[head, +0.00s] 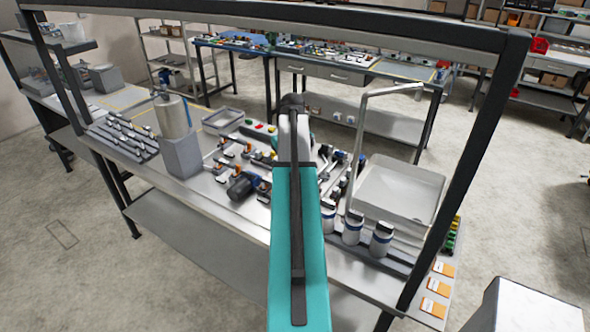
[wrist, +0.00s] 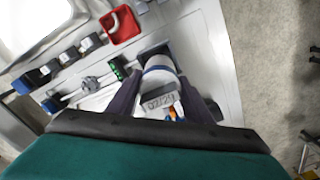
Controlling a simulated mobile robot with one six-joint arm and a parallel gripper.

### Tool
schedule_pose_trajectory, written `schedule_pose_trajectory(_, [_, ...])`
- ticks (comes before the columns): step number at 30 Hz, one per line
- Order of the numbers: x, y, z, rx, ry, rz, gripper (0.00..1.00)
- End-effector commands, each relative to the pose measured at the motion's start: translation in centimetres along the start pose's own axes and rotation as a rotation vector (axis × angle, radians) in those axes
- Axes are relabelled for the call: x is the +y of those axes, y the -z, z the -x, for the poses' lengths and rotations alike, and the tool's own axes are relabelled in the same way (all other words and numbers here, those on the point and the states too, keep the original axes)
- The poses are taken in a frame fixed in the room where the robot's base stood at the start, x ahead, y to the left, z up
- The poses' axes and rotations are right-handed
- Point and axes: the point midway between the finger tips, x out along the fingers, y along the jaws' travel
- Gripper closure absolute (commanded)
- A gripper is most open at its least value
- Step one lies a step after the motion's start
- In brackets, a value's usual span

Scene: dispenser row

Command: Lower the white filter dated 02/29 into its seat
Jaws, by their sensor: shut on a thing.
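In the wrist view my gripper (wrist: 160,95) is shut on a white filter (wrist: 160,80) with a blue band. The date 02/29 shows on its near end, between the two dark fingers. A dark square part (wrist: 154,51) of the bench fitting shows just past the filter's far end. I cannot tell whether this is the seat or whether the filter touches it. In the head view my teal arm hides the gripper and the held filter.
In the head view several white filters with blue bands (head: 380,240) stand in a row on the bench, right of my arm. Behind them is a sink (head: 400,190). In the wrist view a red tray (wrist: 123,24) and green parts (wrist: 118,68) lie near the held filter.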

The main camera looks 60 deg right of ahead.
Motion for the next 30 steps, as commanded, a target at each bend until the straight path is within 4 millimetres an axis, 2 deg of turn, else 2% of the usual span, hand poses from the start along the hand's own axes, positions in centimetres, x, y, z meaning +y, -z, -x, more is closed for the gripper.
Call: schedule_pose_trajectory(30, [0.1,0.0,-2.4,0.001,0.0,-0.001,0.83])
